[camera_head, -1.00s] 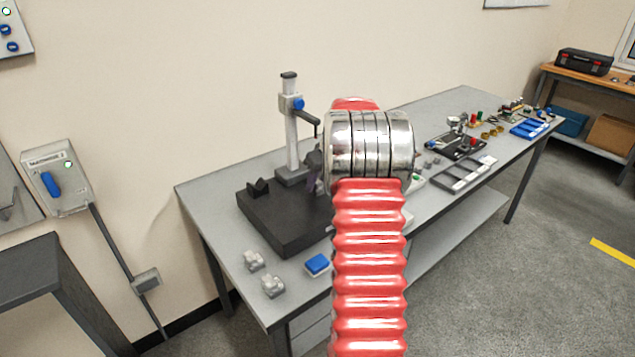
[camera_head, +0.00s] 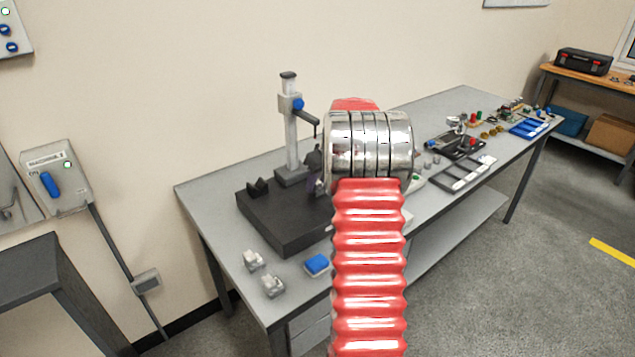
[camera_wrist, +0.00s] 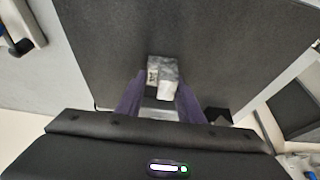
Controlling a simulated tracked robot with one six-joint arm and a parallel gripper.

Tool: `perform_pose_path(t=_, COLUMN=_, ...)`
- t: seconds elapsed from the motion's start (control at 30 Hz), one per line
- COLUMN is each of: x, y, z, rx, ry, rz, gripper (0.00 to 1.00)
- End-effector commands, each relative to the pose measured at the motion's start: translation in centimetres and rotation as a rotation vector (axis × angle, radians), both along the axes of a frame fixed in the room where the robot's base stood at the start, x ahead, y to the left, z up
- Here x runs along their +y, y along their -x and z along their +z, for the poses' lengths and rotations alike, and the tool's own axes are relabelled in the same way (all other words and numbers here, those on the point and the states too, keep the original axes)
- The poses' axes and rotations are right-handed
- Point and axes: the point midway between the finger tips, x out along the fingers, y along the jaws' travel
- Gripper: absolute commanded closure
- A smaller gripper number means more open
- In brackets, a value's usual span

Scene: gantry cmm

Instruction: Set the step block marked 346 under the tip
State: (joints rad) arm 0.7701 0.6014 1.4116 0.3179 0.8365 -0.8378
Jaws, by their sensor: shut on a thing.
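My gripper (camera_wrist: 160,98) has purple fingers, shut on a pale grey step block (camera_wrist: 163,78) in the wrist view. Dark marks show on the block's side, too small to read. The block appears over the black plate (camera_wrist: 215,40); whether it touches the plate is unclear. In the head view my arm hides most of the gripper and the block. The gap beneath the tip is partly hidden.
Two other grey step blocks (camera_head: 252,260) (camera_head: 273,286) and a blue item (camera_head: 317,264) lie on the bench (camera_head: 215,210) in front of the plate. Trays and small parts lie farther right.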

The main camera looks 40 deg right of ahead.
Motion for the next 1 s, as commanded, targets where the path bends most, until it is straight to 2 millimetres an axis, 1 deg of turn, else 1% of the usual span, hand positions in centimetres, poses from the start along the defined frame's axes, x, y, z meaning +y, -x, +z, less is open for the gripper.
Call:
perform_pose_path(t=0.63, x=0.0, y=-0.02, z=-0.52, rx=-0.001, ry=0.0, rz=0.0, gripper=0.93)
perform_pose_path(t=0.67, x=0.0, y=-0.01, z=-0.53, rx=-0.001, ry=0.0, rz=0.0, gripper=0.65)
perform_pose_path(t=0.9, x=0.0, y=-0.02, z=-0.53, rx=0.0, ry=0.0, rz=0.0, gripper=0.48)
perform_pose_path(t=0.97, x=0.0, y=-0.01, z=-0.54, rx=0.0, ry=0.0, rz=0.0, gripper=0.44)
perform_pose_path(t=1.0, x=0.0, y=-0.01, z=-0.54, rx=0.0, ry=0.0, rz=0.0, gripper=0.44)
